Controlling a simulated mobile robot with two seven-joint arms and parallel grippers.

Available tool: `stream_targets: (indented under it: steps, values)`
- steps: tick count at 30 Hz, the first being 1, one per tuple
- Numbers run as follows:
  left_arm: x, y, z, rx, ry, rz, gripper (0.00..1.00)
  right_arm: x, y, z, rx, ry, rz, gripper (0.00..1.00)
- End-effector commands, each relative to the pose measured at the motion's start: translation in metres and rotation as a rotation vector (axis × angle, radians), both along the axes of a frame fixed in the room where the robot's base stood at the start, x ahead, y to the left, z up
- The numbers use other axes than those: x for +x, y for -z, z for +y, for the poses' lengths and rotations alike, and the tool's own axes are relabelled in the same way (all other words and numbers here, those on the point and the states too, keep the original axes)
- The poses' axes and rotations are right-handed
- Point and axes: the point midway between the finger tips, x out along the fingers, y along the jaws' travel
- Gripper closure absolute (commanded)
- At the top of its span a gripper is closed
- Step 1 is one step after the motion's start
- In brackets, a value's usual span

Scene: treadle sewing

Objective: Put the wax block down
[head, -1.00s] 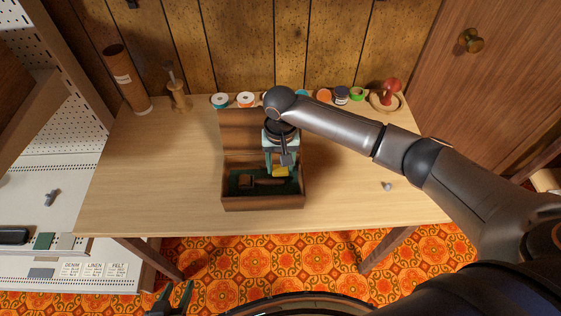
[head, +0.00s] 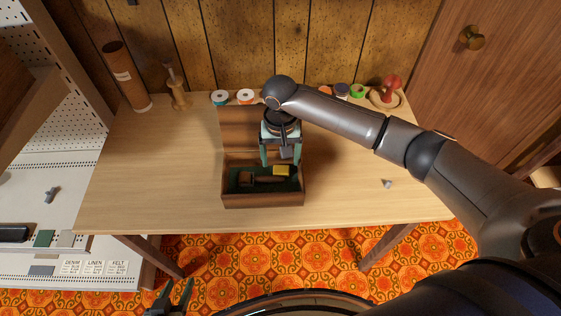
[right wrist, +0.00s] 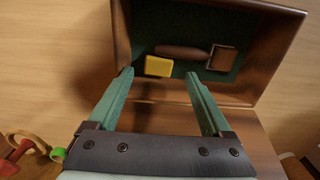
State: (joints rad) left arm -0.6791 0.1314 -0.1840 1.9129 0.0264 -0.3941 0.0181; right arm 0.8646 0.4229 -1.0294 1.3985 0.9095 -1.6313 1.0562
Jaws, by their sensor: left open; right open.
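The yellow wax block (head: 281,171) lies inside the open wooden box (head: 262,202), on its green lining toward the right and back. It also shows in the right wrist view (right wrist: 158,66), beyond the fingertips and apart from them. My right gripper (head: 281,160) is open and empty just above the box; its fingers (right wrist: 158,82) are spread wide in the right wrist view. My left gripper (head: 172,296) is open and empty at the bottom of the head view, off the table, over the floor.
A dark brown tool (right wrist: 181,51) and a small brown block (right wrist: 222,58) share the box. The raised lid (head: 236,130) stands behind. Thread spools (head: 246,96) line the table's back edge. A small grey piece (head: 387,184) lies at right. The table (head: 150,190) is clear left of the box.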

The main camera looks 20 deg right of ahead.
Motion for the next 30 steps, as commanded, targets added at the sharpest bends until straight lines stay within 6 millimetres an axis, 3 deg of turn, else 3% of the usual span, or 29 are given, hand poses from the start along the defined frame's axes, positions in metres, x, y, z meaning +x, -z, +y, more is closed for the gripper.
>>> stream_targets:
  steps: [6,13,19,30]
  values:
    - [0.0,-0.007,0.0,0.0,0.0,-0.001,0.5,0.001,-0.053,0.001,0.002,-0.001,-0.004,0.17]
    - [0.0,-0.01,0.0,0.0,0.0,-0.001,0.5,0.001,-0.094,0.001,0.003,0.0,-0.002,0.17]
    - [0.0,-0.011,0.0,0.0,0.0,-0.001,0.5,0.0,-0.108,0.001,0.001,0.0,0.001,0.17]
    - [0.0,-0.011,0.0,0.0,0.0,-0.002,0.5,0.0,-0.109,0.001,0.001,0.0,0.001,0.17]
